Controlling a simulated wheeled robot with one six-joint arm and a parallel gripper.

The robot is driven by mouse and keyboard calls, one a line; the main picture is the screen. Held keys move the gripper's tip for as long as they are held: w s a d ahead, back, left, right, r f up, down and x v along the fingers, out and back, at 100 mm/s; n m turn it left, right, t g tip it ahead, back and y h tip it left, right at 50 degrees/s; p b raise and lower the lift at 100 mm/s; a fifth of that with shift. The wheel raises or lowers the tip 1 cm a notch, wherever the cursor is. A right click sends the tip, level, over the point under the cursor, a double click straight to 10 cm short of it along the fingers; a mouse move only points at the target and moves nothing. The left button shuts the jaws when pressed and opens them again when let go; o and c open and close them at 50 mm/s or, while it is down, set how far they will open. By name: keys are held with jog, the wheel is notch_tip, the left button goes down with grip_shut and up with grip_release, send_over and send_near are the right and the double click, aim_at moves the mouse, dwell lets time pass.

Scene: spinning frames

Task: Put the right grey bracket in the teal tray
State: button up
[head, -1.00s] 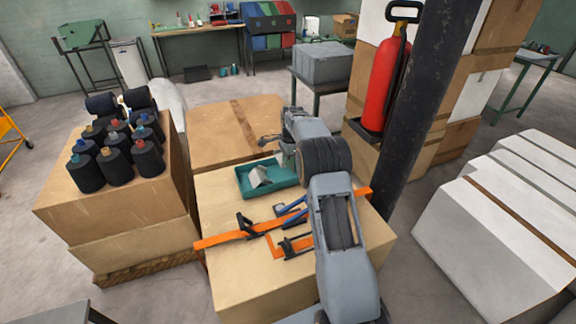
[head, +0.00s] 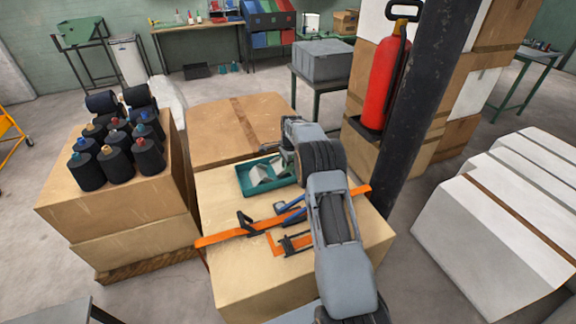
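The teal tray (head: 243,187) sits on the far part of the cardboard box top. Pale grey angled pieces (head: 262,174), which look like brackets, lie inside it; I cannot clearly tell whether they are one or two. My gripper (head: 289,150) is at the end of my grey arm, by the tray's far right corner. Its fingers are small and partly hidden by my arm, so I cannot see whether they are open or hold anything. No other grey bracket shows clearly on the box top; my arm covers its right part.
An orange strap (head: 222,239), black-and-blue clamps (head: 290,207) and an orange angled piece (head: 275,245) lie in front of the tray. Black spools (head: 115,145) stand on boxes at left. A dark post (head: 408,120) and red extinguisher (head: 380,85) stand close at right.

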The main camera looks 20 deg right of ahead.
jog(key=shift+o, duration=1.3)
jog(key=shift+r, duration=0.15)
notch_tip(320, 180, up, 12)
jog(key=s+a+r+n, duration=0.3)
jog(key=s+r+n, duration=0.15)
jog(key=r, duration=0.25)
jog(key=s+a+r+n+t, duration=0.1)
jog(key=s+a+r+n, duration=0.1)
jog(key=s, duration=0.3)
jog(key=s+a+r+n+t, duration=0.1)
jog(key=s+a+r+n, duration=0.15)
jog(key=s, duration=0.25)
jog(key=s+a+f+n, duration=0.1)
jog(key=s+f+n, duration=0.1)
jog(key=s, duration=0.4)
jog(key=s+a+f+n+t, duration=0.1)
jog(key=s+a+f+n, duration=0.1)
jog(key=s+n, duration=0.2)
jog(key=s+a+f+n, duration=0.1)
jog(key=s+f+n, duration=0.1)
jog(key=s, duration=0.8)
jog(key=shift+a+f+n+t+h, duration=0.25)
jog(key=shift+n+t+h, duration=0.15)
jog(key=shift+n, duration=0.2)
jog(key=shift+w, duration=0.1)
